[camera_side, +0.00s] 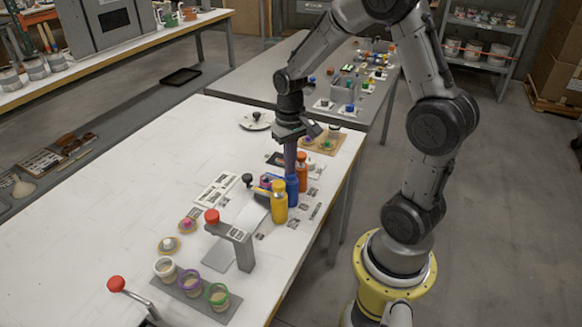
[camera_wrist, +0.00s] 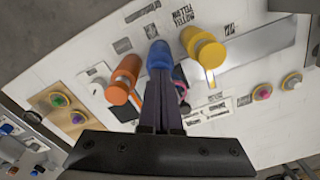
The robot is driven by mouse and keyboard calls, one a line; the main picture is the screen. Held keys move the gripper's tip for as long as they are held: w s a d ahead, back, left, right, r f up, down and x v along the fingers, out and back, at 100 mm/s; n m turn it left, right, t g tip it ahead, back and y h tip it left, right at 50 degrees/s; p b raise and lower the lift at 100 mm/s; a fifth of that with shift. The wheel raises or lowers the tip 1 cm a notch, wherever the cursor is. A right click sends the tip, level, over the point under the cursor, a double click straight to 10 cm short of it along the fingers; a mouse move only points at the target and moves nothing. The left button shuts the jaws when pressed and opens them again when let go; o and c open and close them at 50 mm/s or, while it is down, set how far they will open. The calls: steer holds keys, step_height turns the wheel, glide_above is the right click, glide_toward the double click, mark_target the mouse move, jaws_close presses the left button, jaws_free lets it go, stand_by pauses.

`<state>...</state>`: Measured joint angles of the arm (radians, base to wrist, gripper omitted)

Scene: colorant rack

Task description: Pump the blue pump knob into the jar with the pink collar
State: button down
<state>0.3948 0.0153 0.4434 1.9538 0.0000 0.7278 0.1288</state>
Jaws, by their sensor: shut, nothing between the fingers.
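The blue pump knob (camera_side: 291,186) stands between a yellow pump and an orange pump. In the wrist view the blue knob (camera_wrist: 158,56) is just beyond my fingertips. My gripper (camera_side: 290,173) is shut and empty, fingers pointing down over the blue knob. In the wrist view my gripper (camera_wrist: 160,78) overlaps the knob's near side; I cannot tell whether it touches. A pink collar (camera_side: 265,182) shows left of the blue pump. In the wrist view the pink collar (camera_wrist: 181,84) is partly hidden behind my fingers, so the jar's contents cannot be seen.
The yellow pump (camera_side: 279,205) and orange pump (camera_side: 301,172) stand close on either side. A grey stand with a red knob (camera_side: 212,216) is nearer the side camera, by jars with purple (camera_side: 190,281) and green (camera_side: 217,293) collars. The white table's left part is clear.

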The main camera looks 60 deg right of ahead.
steer(key=shift+r, duration=1.35)
steer(key=shift+f, duration=0.15)
steer(key=shift+f, duration=1.25)
steer(key=shift+r, duration=1.4)
steer(key=shift+f, duration=0.2)
